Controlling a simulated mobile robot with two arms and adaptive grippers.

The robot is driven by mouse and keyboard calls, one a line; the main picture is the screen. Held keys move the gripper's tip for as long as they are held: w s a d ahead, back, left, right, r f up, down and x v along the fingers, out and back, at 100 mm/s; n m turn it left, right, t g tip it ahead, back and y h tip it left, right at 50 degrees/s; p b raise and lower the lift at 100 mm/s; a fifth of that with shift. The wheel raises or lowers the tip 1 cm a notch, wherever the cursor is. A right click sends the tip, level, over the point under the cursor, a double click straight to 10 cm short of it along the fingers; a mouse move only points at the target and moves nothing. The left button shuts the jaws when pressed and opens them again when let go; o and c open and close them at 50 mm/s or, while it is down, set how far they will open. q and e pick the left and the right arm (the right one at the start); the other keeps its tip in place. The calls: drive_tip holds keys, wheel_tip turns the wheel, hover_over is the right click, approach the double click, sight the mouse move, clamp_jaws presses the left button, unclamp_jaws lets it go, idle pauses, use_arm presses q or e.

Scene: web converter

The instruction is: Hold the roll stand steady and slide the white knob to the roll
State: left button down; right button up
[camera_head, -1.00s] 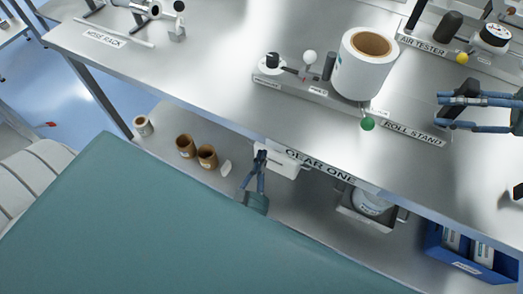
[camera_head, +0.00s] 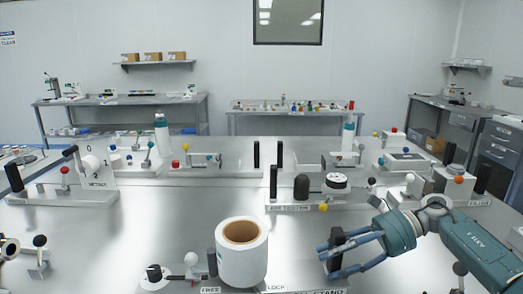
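The white roll (camera_head: 242,262) with a brown core stands upright on the roll stand at the lower middle. The white knob (camera_head: 191,259) is left of it, apart from the roll, beside a short black post (camera_head: 212,262). The "FREE" and "LOCK" labels show along the front. The roll stand (camera_head: 318,292) is mostly cut off by the bottom edge. Its upright black handle (camera_head: 337,238) is to the right of the roll. My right gripper (camera_head: 326,260) has its fingers on either side of this handle; I cannot tell whether they press on it.
The air tester (camera_head: 290,207) stands behind the roll stand. A metrology-type fixture with a numbered dial (camera_head: 95,170) is at the left, the nose rack (camera_head: 38,258) at the lower left. Bare steel bench (camera_head: 170,215) lies between them.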

drive_tip(key=shift+o, duration=1.1)
drive_tip(key=shift+r, duration=0.1)
drive_tip(key=shift+w+d+r, duration=0.1)
drive_tip(key=shift+d+r, duration=0.05)
drive_tip(key=v, duration=1.1)
drive_tip(key=shift+d, duration=0.35)
